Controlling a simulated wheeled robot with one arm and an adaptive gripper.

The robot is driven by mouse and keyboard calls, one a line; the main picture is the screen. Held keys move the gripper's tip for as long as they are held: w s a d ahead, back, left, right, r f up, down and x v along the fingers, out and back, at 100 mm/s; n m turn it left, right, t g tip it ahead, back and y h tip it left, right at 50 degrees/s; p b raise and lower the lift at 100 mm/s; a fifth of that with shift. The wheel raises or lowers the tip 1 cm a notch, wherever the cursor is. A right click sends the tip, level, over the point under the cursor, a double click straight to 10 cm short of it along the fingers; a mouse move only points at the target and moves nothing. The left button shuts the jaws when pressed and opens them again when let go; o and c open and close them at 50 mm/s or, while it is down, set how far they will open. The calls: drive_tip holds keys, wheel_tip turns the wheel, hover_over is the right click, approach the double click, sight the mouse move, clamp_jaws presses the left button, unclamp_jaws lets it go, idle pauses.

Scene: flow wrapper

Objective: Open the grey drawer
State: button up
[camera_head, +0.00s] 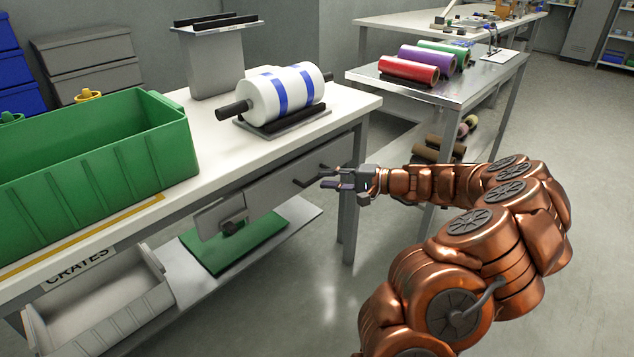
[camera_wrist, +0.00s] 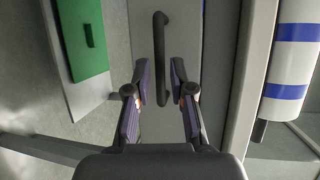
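The grey drawer (camera_head: 272,193) is under the white worktable, and its front looks flush with the table's frame. Its black bar handle (camera_head: 306,179) sticks out from the front. My gripper (camera_head: 326,180) is at the handle, just in front of the drawer. In the wrist view the handle (camera_wrist: 161,35) runs upright in the picture against the grey drawer front (camera_wrist: 186,40). The open fingers of my gripper (camera_wrist: 159,70) stand on either side of its lower part, with gaps visible on both sides. Whether the fingertips reach past the bar is unclear.
A white roll with blue bands (camera_head: 284,92) and a green crate (camera_head: 95,150) stand on the worktable (camera_head: 215,150). A green board (camera_head: 235,245) lies on the shelf below the drawer. A metal table (camera_head: 480,85) with coloured rolls stands behind my arm. The floor before the drawer is clear.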

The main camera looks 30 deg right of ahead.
sight(319, 178)
drive_tip(key=shift+b+x, duration=0.35)
drive_tip(key=shift+x, duration=1.5)
drive_tip(key=shift+c, duration=0.2)
clamp_jaws()
